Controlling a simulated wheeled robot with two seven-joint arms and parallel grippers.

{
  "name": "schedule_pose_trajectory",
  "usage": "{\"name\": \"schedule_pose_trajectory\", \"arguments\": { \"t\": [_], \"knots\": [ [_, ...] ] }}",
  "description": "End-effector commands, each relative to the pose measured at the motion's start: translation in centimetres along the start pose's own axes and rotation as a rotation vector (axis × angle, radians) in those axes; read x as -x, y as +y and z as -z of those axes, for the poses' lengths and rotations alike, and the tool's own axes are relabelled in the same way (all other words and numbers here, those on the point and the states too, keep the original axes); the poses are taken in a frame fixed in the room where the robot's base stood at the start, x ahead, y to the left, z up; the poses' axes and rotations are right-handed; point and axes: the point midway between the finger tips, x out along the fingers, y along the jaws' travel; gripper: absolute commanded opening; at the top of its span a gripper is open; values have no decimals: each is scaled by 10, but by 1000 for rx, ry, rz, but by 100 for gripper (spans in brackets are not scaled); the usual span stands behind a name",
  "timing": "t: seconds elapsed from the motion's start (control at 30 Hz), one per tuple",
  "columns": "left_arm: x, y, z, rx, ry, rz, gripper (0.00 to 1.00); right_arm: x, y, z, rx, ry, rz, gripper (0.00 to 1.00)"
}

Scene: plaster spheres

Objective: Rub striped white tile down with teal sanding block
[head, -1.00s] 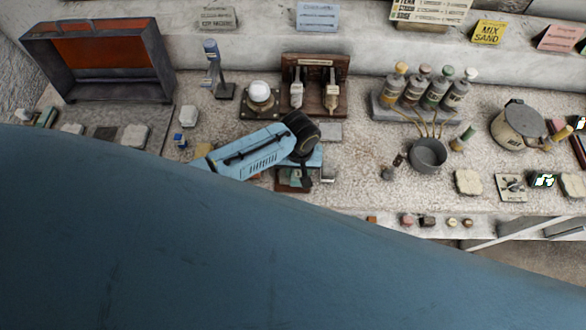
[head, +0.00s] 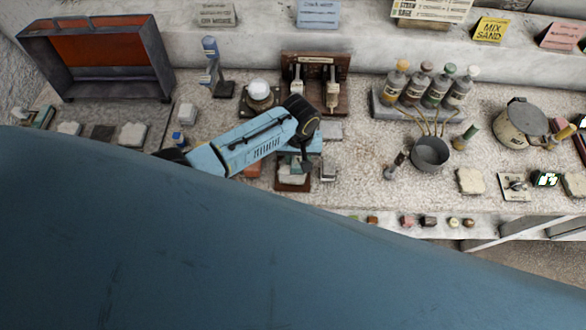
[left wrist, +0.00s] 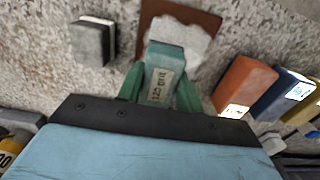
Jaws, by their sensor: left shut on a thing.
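The white tile (head: 292,173) lies on a brown board (head: 292,187) at the front of the bench. It also shows in the left wrist view (left wrist: 183,35), on the brown board (left wrist: 150,12); its stripes are not clear there. My left gripper (head: 303,163) is at the tile's back edge in the head view. In the left wrist view my left gripper (left wrist: 160,92) is shut on the teal sanding block (left wrist: 165,58), which has a pale label. The block overlaps the tile's near edge in that view; I cannot tell whether they touch. My right gripper is not in view.
A small grey block (left wrist: 93,42) stands beside the brown board. Orange (left wrist: 243,85) and dark blue (left wrist: 283,95) blocks lie on its other side. A round white-topped fixture (head: 259,92) and a wooden rack (head: 316,85) stand behind. A grey pot (head: 429,153) is to the right.

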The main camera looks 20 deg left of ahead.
Motion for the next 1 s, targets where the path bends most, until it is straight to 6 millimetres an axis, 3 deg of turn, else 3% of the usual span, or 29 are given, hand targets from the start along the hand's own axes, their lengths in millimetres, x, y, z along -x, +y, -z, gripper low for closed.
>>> {"name": "schedule_pose_trajectory", "arguments": {
  "t": [0.33, 0.63, 1.0],
  "knots": [
    [2, 1, -2, -2, -1, -1, 6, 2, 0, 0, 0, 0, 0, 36],
    [15, 1, -20, -2, -2, -2, 6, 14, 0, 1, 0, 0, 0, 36],
    [15, 1, -21, -1, -1, -1, 6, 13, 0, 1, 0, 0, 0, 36]
  ]
}}
